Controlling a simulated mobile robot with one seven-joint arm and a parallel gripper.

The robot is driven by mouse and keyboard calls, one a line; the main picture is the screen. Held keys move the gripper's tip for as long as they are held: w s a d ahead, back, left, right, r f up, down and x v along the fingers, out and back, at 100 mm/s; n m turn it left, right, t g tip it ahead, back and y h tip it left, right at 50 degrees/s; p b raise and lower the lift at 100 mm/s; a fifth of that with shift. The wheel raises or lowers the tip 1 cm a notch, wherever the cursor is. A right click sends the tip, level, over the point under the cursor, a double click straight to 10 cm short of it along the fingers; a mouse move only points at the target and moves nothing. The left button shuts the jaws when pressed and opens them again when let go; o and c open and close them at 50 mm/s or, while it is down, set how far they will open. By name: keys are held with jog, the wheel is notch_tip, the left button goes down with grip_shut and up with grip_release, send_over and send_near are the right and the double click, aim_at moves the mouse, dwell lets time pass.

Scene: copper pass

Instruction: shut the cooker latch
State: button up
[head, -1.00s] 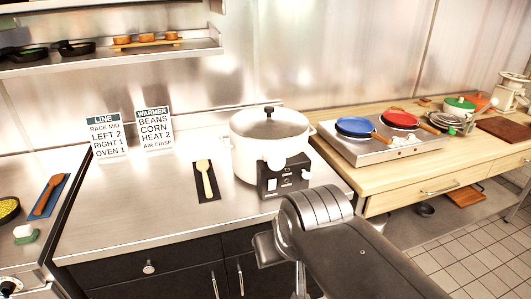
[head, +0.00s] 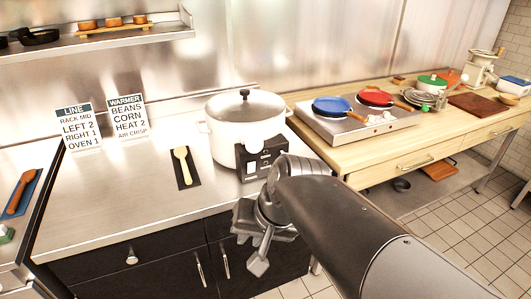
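The cooker (head: 228,133) is a white round pot with a lid and a dark knob on top (head: 244,94). It stands on the steel counter, left of centre in the head view. A black control panel (head: 249,168) is on its front, partly covered by my arm.
A wooden spoon on a dark mat (head: 195,181) lies left of the cooker. Two sign cards (head: 127,117) stand at the back. A double hotplate with blue and red pans (head: 333,105) is on the wooden counter (head: 318,137) to the right. The steel counter's left front is clear.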

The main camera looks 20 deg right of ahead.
jog(key=w+m+y, duration=0.1)
jog(key=m, duration=0.1)
jog(key=w+f+m+y, duration=0.1)
jog(key=w+m, duration=0.1)
jog(key=m, duration=0.1)
jog(key=w+m+t+y, duration=0.1)
jog(key=w+m, duration=0.1)
jog(key=shift+d+f+m+y, duration=0.15)
jog(key=shift+d+m+y, duration=0.15)
jog(key=shift+m+y, duration=0.1)
grip_shut()
jog(key=w+d+m+t, duration=0.3)
jog(key=d+m, duration=0.3)
jog(key=w+d+m+t+h, duration=0.1)
jog(key=w+d+m+t, duration=0.2)
jog(key=d+m, duration=0.3)
jog(key=w+d+f+m+t+h, duration=0.1)
jog(key=w+d+m+t, duration=0.2)
jog(key=d+m, duration=0.3)
jog(key=shift+w+d, duration=0.25)
jog(key=shift+d, duration=0.2)
